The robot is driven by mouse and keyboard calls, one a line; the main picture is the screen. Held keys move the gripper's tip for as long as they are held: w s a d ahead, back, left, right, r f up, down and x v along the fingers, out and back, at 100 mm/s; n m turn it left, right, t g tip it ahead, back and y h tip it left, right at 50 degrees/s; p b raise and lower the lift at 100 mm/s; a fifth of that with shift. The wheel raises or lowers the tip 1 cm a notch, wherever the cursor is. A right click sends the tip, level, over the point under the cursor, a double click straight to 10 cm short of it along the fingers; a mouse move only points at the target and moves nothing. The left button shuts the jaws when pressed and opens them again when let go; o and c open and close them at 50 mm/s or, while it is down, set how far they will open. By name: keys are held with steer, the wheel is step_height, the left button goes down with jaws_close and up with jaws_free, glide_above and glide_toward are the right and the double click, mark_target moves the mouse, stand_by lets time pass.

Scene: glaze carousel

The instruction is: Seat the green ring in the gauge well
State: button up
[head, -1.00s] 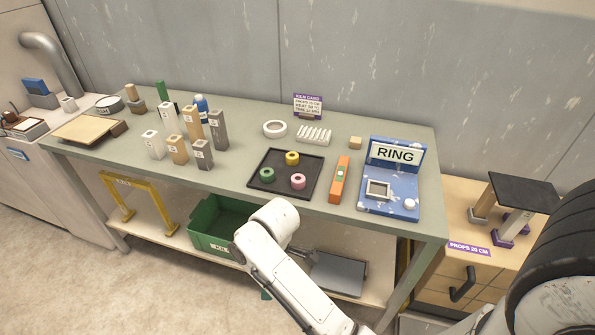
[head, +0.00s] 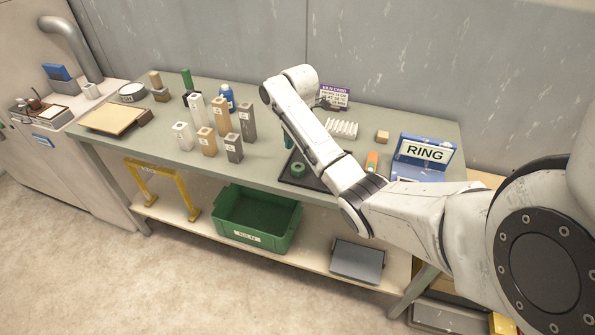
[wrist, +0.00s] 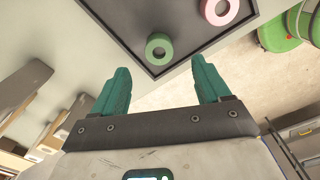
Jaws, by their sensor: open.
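The green ring (head: 298,168) lies on the black tray (head: 312,183); in the wrist view the ring (wrist: 160,40) lies just beyond and between my fingertips, flat on the tray (wrist: 188,36). My gripper (wrist: 160,73) is open and empty, its teal fingers above and short of the ring. In the head view my gripper (head: 288,142) is mostly hidden by my arm. The blue gauge stand (head: 418,173) with the RING sign (head: 425,151) is at the right end of the bench; my arm hides its well. A pink ring (wrist: 208,12) lies on the tray too.
Upright blocks (head: 206,142) stand left of the tray. A green bin (head: 290,218) stands on the shelf below.

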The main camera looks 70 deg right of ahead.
mark_target(298, 167)
steer(key=shift+w+a+f+p, duration=0.1)
steer(key=shift+f+p, duration=0.25)
steer(key=shift+f, duration=1.3)
steer(key=shift+w+a+f+p, duration=0.1)
steer(key=shift+f+p, duration=0.2)
steer(key=shift+f, duration=1.3)
steer(key=shift+c, duration=0.3)
steer(key=c, duration=1.1)
